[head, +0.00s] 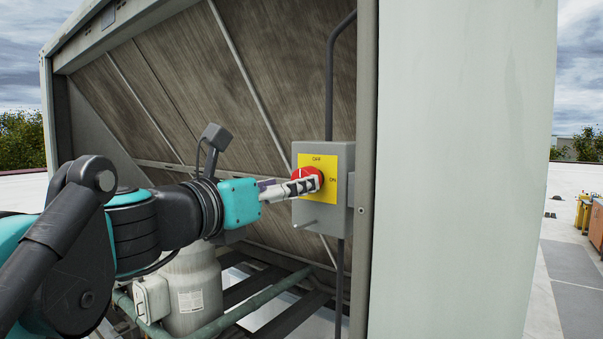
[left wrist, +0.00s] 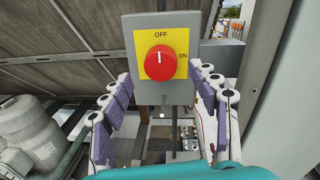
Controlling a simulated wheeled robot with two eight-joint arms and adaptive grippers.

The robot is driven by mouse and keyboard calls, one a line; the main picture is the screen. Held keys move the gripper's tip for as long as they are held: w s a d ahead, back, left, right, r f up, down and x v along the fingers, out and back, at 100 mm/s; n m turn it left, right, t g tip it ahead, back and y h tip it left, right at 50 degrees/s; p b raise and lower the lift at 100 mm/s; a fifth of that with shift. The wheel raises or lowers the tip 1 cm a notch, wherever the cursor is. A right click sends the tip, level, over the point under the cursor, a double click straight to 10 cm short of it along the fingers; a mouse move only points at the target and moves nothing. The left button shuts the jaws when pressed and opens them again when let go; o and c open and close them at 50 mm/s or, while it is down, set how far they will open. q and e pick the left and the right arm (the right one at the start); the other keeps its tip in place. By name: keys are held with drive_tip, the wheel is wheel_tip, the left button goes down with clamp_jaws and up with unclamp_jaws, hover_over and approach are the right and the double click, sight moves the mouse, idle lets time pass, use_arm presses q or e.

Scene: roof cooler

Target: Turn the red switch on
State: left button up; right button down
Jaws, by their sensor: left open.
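The red switch (head: 306,174) is a round knob on a yellow plate (head: 331,186) marked OFF at the top and ON at the right. It sits on a grey box (head: 306,215). In the left wrist view the red knob (left wrist: 160,63) has a small white mark at its top, toward OFF. My left gripper (head: 308,185) is in front of the knob and covers part of it in the head view. In the left wrist view its open, empty fingers (left wrist: 160,80) stand apart on either side, below the knob. Contact cannot be told. My right gripper is not in view.
A tall pale panel (head: 458,150) stands right of the box, with a grey frame post (head: 366,120) beside it. A dark conduit (head: 331,70) runs above the box. A grey tank (head: 192,285) and green pipes (head: 255,305) lie below my left arm.

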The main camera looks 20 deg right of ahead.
use_arm(q)
drive_tip(key=p+x, duration=0.1)
drive_tip(key=x, duration=0.4)
drive_tip(key=shift+d, duration=0.1)
drive_tip(key=shift+s, duration=0.1)
drive_tip(key=c, duration=1.2)
